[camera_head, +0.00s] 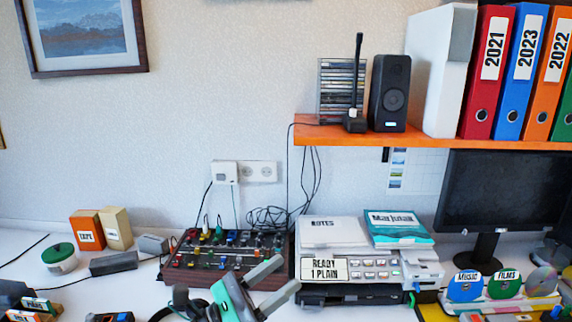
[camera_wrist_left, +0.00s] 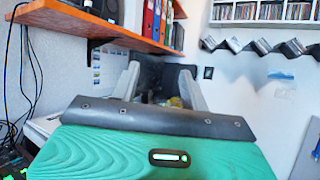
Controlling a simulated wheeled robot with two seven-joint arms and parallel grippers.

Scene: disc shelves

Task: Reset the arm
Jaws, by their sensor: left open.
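My left gripper (camera_head: 271,286) is at the bottom centre of the head view, above the front of the desk. It is grey and green, and its two fingers are spread apart with nothing seen between them. In the left wrist view the gripper (camera_wrist_left: 158,88) also shows open, with its fingers pointing toward the dark monitor area under the shelf. My right gripper is not in either view.
An orange shelf (camera_head: 440,140) holds binders and a black speaker (camera_head: 390,92). Below are a mixer (camera_head: 222,262), a device marked READY 1 PLAIN (camera_head: 350,284), a monitor (camera_head: 505,190) and a disc rack (camera_head: 500,303). Small boxes (camera_head: 87,230) stand at left.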

